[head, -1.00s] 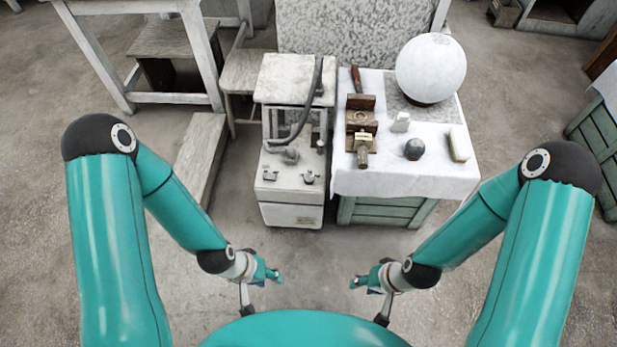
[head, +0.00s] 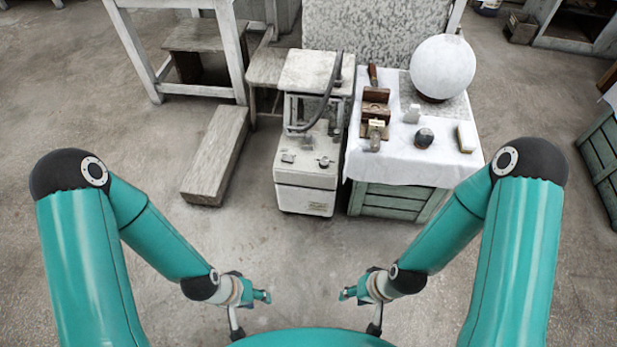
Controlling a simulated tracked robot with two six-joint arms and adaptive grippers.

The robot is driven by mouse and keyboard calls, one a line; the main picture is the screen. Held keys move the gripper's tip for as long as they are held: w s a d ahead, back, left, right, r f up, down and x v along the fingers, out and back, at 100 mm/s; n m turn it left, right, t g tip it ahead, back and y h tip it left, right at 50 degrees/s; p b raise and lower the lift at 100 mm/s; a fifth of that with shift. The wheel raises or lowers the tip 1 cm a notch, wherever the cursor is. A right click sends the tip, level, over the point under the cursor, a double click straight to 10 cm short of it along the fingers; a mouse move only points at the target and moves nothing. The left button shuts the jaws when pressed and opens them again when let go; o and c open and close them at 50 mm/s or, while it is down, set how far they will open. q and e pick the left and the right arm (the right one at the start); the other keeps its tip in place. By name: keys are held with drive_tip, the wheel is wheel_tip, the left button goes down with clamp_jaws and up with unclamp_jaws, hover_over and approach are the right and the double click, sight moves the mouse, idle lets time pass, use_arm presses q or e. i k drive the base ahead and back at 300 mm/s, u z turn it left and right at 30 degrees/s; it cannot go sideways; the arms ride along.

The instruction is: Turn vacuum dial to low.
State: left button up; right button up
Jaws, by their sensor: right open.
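A whitish box-shaped machine (head: 306,190) stands on the floor ahead, left of a cloth-covered crate table. Its sloped top panel carries two small dark-and-grey controls, a left one (head: 288,158) and a right one (head: 324,163). I cannot read their markings or settings, nor tell which is the vacuum dial. A dark hose (head: 334,90) curves down over the machine. My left gripper (head: 264,296) is low in front of the machine, touching nothing; its jaw state is too small to tell. My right gripper (head: 346,294) is open and empty, low in front and well short of the machine.
The table's white cloth (head: 405,165) bears wooden blocks, a dark ball (head: 424,138) and a large white sphere (head: 443,67). A wooden beam (head: 216,155) lies left of the machine. Bare floor (head: 300,245) separates my grippers from the machine.

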sight(324, 163)
drive_tip(key=u, duration=0.3)
drive_tip(key=k, duration=0.75)
drive_tip(key=u, duration=0.75)
drive_tip(key=i, duration=1.1)
drive_tip(key=z, duration=0.5)
drive_tip(key=i, duration=1.1)
drive_tip(key=z, duration=0.85)
drive_tip(key=k, duration=0.9)
drive_tip(key=z, duration=0.2)
drive_tip(key=i, duration=0.9)
drive_tip(key=u, duration=0.05)
